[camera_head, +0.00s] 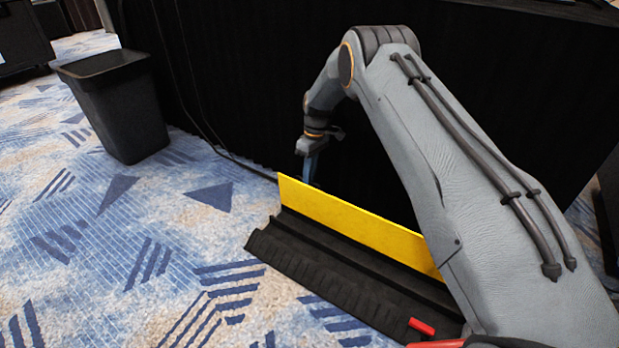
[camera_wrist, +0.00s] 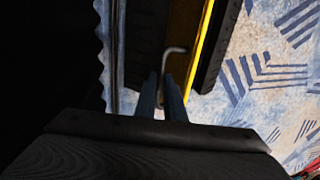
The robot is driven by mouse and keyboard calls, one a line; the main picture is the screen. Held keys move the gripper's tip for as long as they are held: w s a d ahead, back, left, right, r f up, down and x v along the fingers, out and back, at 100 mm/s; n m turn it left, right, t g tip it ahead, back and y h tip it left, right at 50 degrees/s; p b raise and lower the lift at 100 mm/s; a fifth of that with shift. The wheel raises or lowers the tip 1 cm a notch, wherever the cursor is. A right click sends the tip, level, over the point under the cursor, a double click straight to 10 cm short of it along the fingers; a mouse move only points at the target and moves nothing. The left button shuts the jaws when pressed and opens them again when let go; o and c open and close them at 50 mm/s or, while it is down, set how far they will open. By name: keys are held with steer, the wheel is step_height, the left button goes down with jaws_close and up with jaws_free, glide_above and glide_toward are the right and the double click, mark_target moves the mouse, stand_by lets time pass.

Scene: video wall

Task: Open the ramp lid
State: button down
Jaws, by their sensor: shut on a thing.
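The yellow ramp lid (camera_head: 345,218) stands raised on edge along the black cable ramp (camera_head: 330,272) on the carpet. In the wrist view the lid (camera_wrist: 206,35) shows as a thin yellow strip, with the black ramp (camera_wrist: 222,40) to its right. My gripper (camera_head: 308,165) is at the lid's far left end, on its back side. In the wrist view my gripper's blue fingers (camera_wrist: 163,82) are closed around the lower end of a bent grey metal rod (camera_wrist: 175,51) beside the lid. My arm hides the lid's right end.
A black bin (camera_head: 118,112) stands on the carpet at the left. A black curtained table (camera_head: 240,80) stands close behind the ramp. A cable (camera_head: 235,158) runs along the floor to the ramp. A small red piece (camera_head: 421,326) lies at the ramp's near end. Carpet at the front left is clear.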

steer(key=shift+w+d+f, duration=0.4)
steer(key=shift+w+f, duration=0.1)
steer(key=shift+f, duration=0.25)
steer(key=c, duration=1.8)
jaws_free()
steer(key=shift+w, duration=0.1)
steer(key=shift+c, duration=0.2)
steer(key=s+a+p+v, duration=0.1)
steer(key=p+v, duration=0.3)
steer(key=v, duration=0.6)
steer(key=shift+s+r, duration=0.2)
steer(key=shift+d, duration=0.15)
